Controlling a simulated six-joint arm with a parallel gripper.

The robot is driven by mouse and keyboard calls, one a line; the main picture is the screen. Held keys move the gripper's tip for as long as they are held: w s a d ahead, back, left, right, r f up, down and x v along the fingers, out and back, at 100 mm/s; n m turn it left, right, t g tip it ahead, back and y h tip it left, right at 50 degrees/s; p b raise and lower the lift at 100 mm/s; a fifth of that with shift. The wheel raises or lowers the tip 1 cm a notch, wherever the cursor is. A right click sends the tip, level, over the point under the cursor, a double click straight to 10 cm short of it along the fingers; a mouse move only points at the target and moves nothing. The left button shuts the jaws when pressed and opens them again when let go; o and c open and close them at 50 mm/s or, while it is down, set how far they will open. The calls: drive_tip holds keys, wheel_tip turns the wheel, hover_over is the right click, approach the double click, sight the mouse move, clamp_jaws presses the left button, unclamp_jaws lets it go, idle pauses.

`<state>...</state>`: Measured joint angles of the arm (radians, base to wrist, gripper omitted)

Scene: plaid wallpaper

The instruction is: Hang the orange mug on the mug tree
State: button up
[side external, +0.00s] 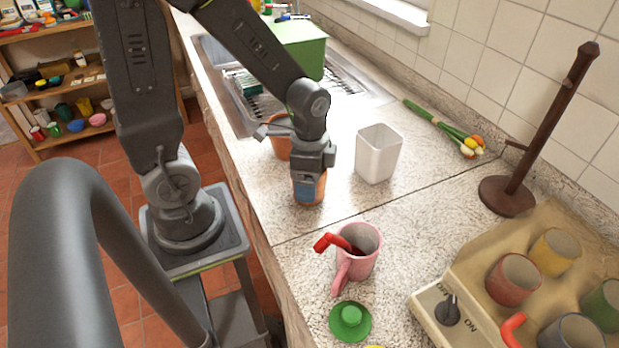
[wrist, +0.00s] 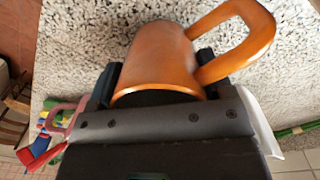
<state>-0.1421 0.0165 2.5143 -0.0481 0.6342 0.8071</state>
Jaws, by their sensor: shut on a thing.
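My gripper (side external: 308,184) is shut on the orange mug (side external: 309,192), low over the counter left of the white container. I cannot tell whether the mug touches the counter. In the wrist view the orange mug (wrist: 155,58) sits between the two dark fingers of my gripper (wrist: 157,80), its handle sticking out to the upper right, clear of the fingers. The mug tree (side external: 546,120) is a dark brown post on a round base at the right, near the tiled wall.
A white square container (side external: 378,154) stands close right of my gripper. A pink mug (side external: 360,250) with a red-handled thing inside and a green lid (side external: 350,321) are nearer. A beige unit (side external: 465,285) bears several mugs. Vegetables (side external: 455,135) lie near the wall.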

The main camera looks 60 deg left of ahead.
drive_tip(key=shift+f, duration=0.15)
drive_tip(key=shift+f, duration=0.15)
drive_tip(key=o, duration=1.1)
drive_tip(key=s+d+r+n+t, duration=0.1)
drive_tip(key=r+n+t, duration=0.1)
drive_tip(key=r, duration=0.3)
drive_tip(key=s+d+r+n+t, duration=0.1)
drive_tip(key=r+n+t, duration=0.1)
drive_tip(key=r, duration=0.4)
drive_tip(key=s+d+r+n+t, duration=0.1)
drive_tip(key=s+r+n, duration=0.1)
drive_tip(key=r, duration=0.4)
drive_tip(key=shift+r+n+t, duration=0.25)
drive_tip(key=shift+n+t, duration=0.15)
drive_tip(key=shift+n, duration=0.2)
